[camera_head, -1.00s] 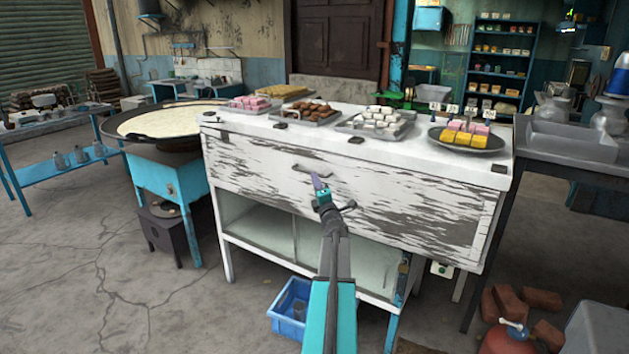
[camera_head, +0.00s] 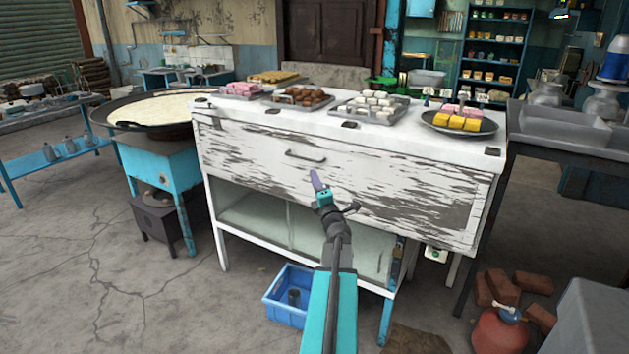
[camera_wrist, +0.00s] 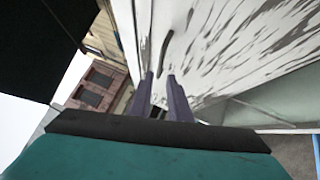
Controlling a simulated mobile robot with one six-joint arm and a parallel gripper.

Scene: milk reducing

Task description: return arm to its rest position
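My arm (camera_head: 335,265) reaches up from the bottom of the body camera view toward the white cabinet. My gripper (camera_head: 315,176) is in front of the cabinet's drawer face, just below and right of the drawer handle (camera_head: 305,158) in the picture, and looks apart from it. In the wrist view, the two dark fingers of my gripper (camera_wrist: 161,76) stand apart with a gap and nothing between them. The drawer handle also shows in the wrist view (camera_wrist: 165,52), beyond the fingertips. The drawer looks closed.
The worn white cabinet (camera_head: 400,190) carries trays of sweets on top. A large round pan (camera_head: 125,112) stands left. A blue crate (camera_head: 280,312) sits on the floor below. Bricks (camera_head: 495,287) and a red container (camera_head: 498,332) lie right. The left floor is open.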

